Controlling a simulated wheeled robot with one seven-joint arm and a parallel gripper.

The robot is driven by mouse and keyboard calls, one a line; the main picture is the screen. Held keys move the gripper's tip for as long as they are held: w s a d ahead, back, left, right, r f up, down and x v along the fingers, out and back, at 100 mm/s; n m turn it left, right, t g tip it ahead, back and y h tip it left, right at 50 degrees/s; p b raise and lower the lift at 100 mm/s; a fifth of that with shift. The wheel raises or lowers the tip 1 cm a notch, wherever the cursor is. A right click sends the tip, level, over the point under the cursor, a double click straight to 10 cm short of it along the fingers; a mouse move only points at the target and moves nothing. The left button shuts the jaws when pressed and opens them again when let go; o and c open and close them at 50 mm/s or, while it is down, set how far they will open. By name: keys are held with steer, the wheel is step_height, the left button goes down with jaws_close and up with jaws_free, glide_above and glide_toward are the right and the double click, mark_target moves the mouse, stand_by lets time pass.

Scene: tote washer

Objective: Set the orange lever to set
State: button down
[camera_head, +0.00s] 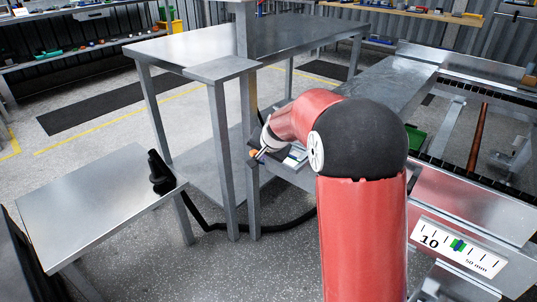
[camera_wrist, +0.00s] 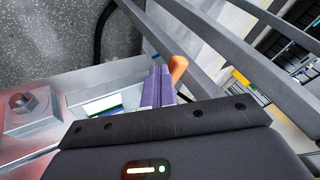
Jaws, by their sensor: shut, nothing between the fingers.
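The orange lever (camera_wrist: 178,68) shows in the wrist view just right of my fingertips, as a short rounded orange handle. In the head view a small orange spot of the lever (camera_head: 254,153) shows beside a metal post, mostly hidden by my gripper. My gripper (camera_wrist: 158,72) has its two purple fingers pressed together with nothing between them. The fingertips are close beside the lever; I cannot tell whether they touch it. In the head view my gripper (camera_head: 262,156) is partly hidden by my red arm. The lever's base and setting marks are hidden.
A panel with a white and green label (camera_wrist: 104,104) and a grey block with a bolt (camera_wrist: 27,105) lie left of my fingers. Metal posts (camera_head: 222,150) stand close to my gripper. A low table (camera_head: 95,200) holds a black object (camera_head: 160,172).

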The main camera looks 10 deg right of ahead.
mark_target(252, 151)
steer(key=shift+w+a, duration=0.8)
steer(key=shift+a, duration=0.15)
steer(key=shift+w+a, duration=0.25)
steer(key=shift+w, duration=0.15)
steer(key=shift+w+a+r, duration=0.15)
steer(key=shift+w+r, duration=0.05)
steer(key=shift+s, duration=0.1)
